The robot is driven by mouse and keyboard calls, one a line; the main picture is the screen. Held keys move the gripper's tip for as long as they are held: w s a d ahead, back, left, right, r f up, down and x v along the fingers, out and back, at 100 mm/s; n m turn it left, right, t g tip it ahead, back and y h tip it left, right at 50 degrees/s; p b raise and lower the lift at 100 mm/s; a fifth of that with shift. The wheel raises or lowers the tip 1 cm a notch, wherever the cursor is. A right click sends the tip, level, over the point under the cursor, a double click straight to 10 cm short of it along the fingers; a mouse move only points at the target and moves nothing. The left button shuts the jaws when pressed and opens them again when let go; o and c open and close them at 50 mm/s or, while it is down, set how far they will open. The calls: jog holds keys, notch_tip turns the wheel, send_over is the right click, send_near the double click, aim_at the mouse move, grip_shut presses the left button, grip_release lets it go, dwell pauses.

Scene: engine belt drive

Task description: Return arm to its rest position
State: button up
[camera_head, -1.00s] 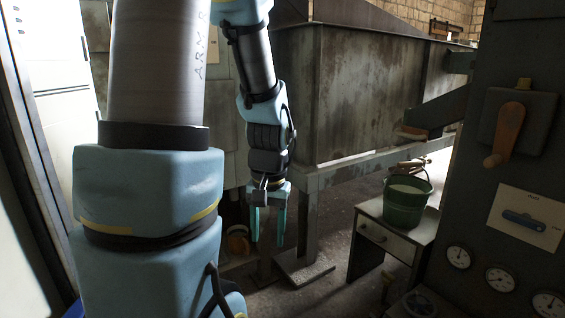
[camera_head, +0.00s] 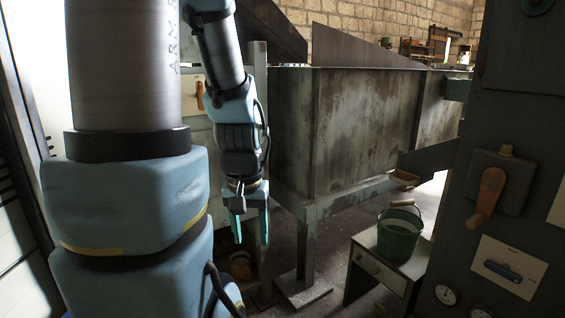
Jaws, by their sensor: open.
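My gripper (camera_head: 251,231) hangs at the end of my blue and grey arm, left of the middle of the view. Its two teal fingers point down and stand apart, with nothing between them. It is in front of the dark lower part of the machine and left of a metal leg. My large upper arm fills the left side of the view and hides what is behind it.
A rusty metal tank (camera_head: 365,125) stands behind on legs. A green bucket (camera_head: 400,237) sits on a small white table (camera_head: 375,271) at the right. A dark panel with an orange-handled lever (camera_head: 488,195) and gauges (camera_head: 445,295) stands at the right edge.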

notch_tip(320, 180, up, 14)
jog(key=p, duration=1.2)
jog(key=shift+r, duration=0.2)
